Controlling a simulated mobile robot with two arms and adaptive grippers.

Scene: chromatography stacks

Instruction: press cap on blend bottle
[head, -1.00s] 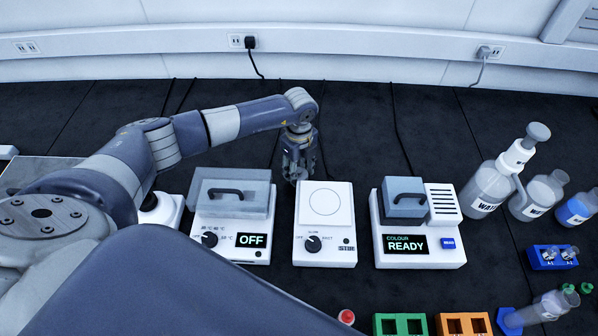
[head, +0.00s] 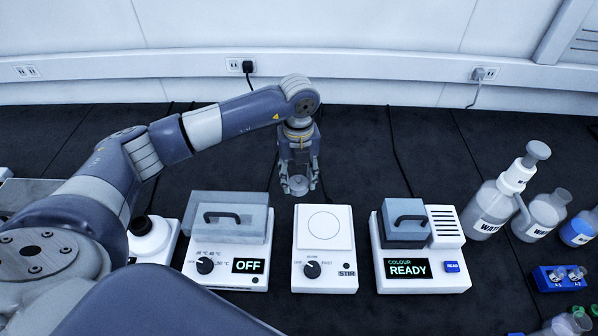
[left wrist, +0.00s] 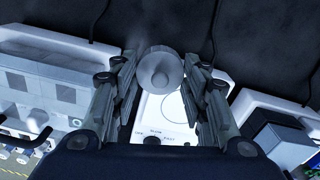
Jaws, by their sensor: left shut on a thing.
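My left gripper (head: 298,178) hangs behind the back edge of the white stirrer, pointing down. Its fingers are shut on a grey round piece (head: 298,186), which also shows between the fingertips in the left wrist view (left wrist: 161,72). The piece has a raised, paler middle. I cannot tell whether it is a cap or the top of a bottle. The stirrer (head: 323,240) has a round plate outline and a dial, and nothing stands on it. A bottle (head: 568,325) with green pieces near it is cut off at the bottom right. My right gripper is not in view.
A lidded heater reading OFF (head: 225,264) is left of the stirrer. A colour reader reading READY (head: 455,245) is right of it. Water bottles (head: 490,212) and a blue vial rack (head: 546,287) stand at the far right. Dark bench behind the machines is mostly clear, crossed by cables.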

